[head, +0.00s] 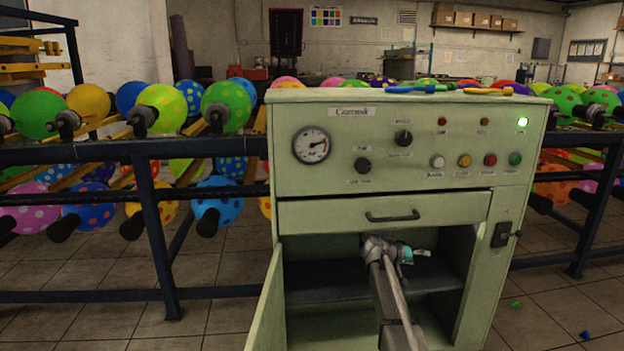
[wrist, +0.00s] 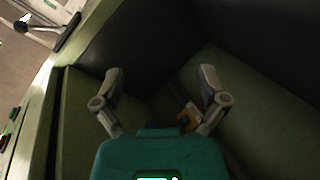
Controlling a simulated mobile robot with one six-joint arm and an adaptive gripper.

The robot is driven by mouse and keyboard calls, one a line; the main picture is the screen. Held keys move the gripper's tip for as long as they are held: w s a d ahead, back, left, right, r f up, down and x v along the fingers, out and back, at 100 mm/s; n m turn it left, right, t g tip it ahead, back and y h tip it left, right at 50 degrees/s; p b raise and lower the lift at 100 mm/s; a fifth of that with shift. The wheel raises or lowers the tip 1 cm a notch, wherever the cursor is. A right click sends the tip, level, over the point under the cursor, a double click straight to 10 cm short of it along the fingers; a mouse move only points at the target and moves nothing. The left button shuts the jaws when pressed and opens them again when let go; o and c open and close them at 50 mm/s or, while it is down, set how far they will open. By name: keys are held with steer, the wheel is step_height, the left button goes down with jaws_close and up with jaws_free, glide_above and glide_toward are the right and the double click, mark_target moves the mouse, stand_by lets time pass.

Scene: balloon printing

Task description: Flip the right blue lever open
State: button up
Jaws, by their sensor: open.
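My gripper (head: 417,253) is inside the open lower compartment of the green cabinet (head: 390,165), pointing right. In the wrist view my gripper (wrist: 162,76) has its two fingers spread, with nothing held between them. Beyond the fingers, low in the dark compartment, is a small orange-yellow part (wrist: 192,114) with a dim dark-blue patch near it. I cannot tell whether this is a lever.
The cabinet door (head: 265,305) stands open at left. A drawer (head: 388,211) is shut above the compartment. A black handle (head: 506,235) sits on the right front face. The compartment walls are close around my gripper. Racks with balloons (head: 229,106) stand behind dark rails (head: 150,225).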

steer(key=s+a+f+n+g+y, duration=0.1)
steer(key=s+a+f+y, duration=0.4)
steer(key=s, duration=0.5)
steer(key=s+a+f+n+g+y+p, duration=0.1)
steer(key=s+a+f+n+y, duration=0.15)
steer(key=s+a, duration=0.65)
steer(key=s+a+f+g+y, duration=0.25)
steer(key=s+a+y, duration=0.2)
steer(key=s, duration=0.75)
steer(key=s+r+p, duration=0.3)
steer(key=r+p, duration=4.5)
steer(key=shift+y+p, duration=0.3)
steer(key=shift+p, duration=0.05)
steer(key=shift+d, duration=0.1)
steer(key=c, duration=0.5)
steer(key=shift+d, duration=0.1)
